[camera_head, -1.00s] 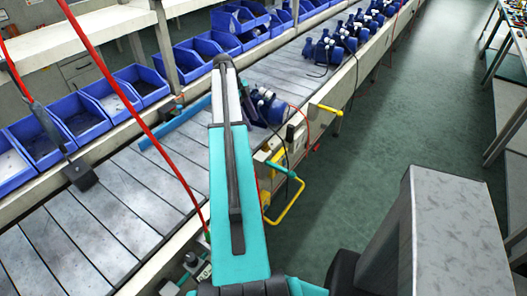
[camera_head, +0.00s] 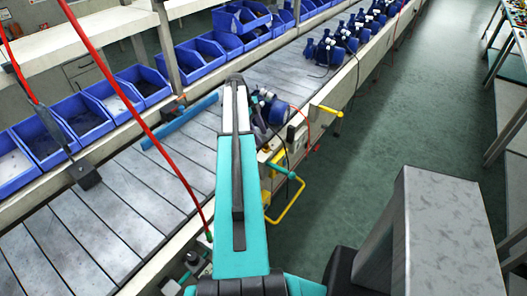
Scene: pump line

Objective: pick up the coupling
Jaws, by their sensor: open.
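I cannot make out a coupling in this view. A blue pump (camera_head: 276,110) with pale fittings sits on the conveyor's right side, close to the far end of my teal arm. My arm reaches up the middle of the picture over the conveyor (camera_head: 145,185) and covers part of the pump and the belt. My gripper is hidden behind my own arm, so its jaws and their distance to anything do not show.
Blue bins (camera_head: 85,118) line the conveyor's left side. A blue bar (camera_head: 180,122) lies along that edge. More blue pumps (camera_head: 325,50) stand farther up the belt. A red hose (camera_head: 130,105) hangs across the left. Yellow-handled fittings (camera_head: 290,205) stick out at right; the green floor (camera_head: 400,110) is clear.

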